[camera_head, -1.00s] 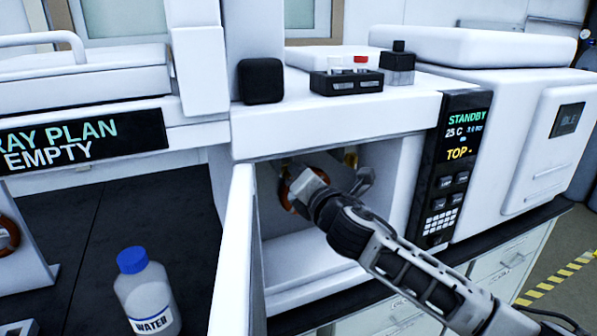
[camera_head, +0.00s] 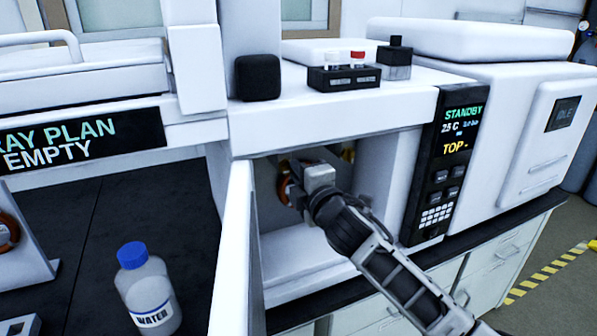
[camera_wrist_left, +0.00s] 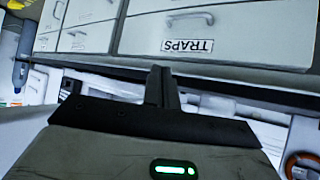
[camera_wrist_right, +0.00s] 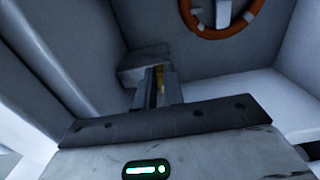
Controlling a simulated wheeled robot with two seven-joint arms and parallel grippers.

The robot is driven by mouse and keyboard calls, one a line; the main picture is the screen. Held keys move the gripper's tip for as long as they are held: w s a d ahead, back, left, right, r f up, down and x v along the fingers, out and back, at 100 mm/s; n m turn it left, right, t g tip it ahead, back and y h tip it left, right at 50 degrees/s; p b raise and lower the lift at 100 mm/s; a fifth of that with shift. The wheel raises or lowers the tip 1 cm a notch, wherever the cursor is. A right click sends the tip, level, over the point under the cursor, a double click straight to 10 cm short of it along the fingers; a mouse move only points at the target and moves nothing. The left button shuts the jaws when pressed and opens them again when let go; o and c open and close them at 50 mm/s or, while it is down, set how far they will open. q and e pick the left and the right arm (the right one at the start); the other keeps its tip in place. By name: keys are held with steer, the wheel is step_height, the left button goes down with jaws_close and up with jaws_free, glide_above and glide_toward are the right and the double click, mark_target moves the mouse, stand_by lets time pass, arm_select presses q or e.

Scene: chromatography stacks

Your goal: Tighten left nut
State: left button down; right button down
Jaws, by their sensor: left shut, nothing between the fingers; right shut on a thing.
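My right gripper (camera_head: 303,174) reaches into the open oven compartment (camera_head: 385,175). In the right wrist view its fingers (camera_wrist_right: 158,85) are shut on a small brass-coloured nut (camera_wrist_right: 159,76), in front of a grey block at the compartment's wall. In the head view my gripper hides this nut. An orange-brown coil (camera_head: 285,185) shows behind the gripper, and also at the top of the right wrist view (camera_wrist_right: 222,22). Another brass-coloured fitting (camera_head: 348,155) shows to the right of my gripper. My left gripper (camera_wrist_left: 161,85) is shut and empty, facing drawers, outside the head view.
The open white oven door (camera_head: 235,255) stands left of my right arm. A water bottle (camera_head: 148,290) stands on the dark bench beyond it. Small boxes (camera_head: 345,78) sit on top of the oven. The control panel (camera_head: 445,165) flanks the opening. A TRAPS drawer (camera_wrist_left: 215,32) faces my left gripper.

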steer(key=shift+f, duration=0.1)
stand_by(0.3)
steer(key=c, duration=1.5)
jaws_free()
steer(key=b+v, duration=0.1)
steer(key=v, duration=1.5)
steer(key=shift+b, duration=0.35)
